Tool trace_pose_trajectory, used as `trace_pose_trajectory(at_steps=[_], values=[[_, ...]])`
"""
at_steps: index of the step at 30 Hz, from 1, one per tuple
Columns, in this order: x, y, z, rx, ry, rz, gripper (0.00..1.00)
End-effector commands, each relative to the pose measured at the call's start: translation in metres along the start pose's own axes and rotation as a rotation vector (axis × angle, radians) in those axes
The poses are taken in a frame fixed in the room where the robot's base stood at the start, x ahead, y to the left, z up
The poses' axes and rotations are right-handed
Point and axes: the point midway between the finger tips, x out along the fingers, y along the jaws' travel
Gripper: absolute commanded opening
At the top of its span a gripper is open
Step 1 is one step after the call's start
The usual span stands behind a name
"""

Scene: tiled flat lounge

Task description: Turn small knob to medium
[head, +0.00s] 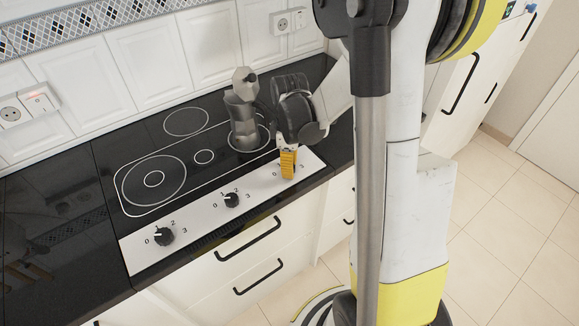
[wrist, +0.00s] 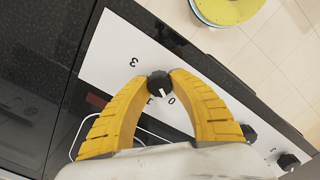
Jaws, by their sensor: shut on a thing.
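My gripper (head: 288,165) is at the right end of the stove's white control panel (head: 262,185), its yellow fingers pointing down. In the wrist view the two curved fingers close on either side of a small black knob (wrist: 159,82). The panel around this knob carries the marks 0, 1 and 3; the 2 is hidden. The knob's white pointer appears to face between 0 and 1, nearer 0. In the head view the fingers hide this knob.
Two other black knobs, the middle one (head: 232,200) and the left one (head: 163,236), sit along the panel. A metal moka pot (head: 242,115) stands on the black cooktop (head: 150,150) close to my gripper's left. Drawers with black handles (head: 248,238) are below.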

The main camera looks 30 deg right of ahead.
Motion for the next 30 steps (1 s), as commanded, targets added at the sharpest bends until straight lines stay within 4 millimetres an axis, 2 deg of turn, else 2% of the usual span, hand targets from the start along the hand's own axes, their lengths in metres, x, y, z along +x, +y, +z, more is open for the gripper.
trace_pose_trajectory(at_steps=[11, 30], values=[[0.0001, 0.0001, -0.0002, 0.135, 0.001, 0.0, 0.0], [0.0, 0.0007, -0.0001, 0.723, 0.001, 0.0, 0.0]])
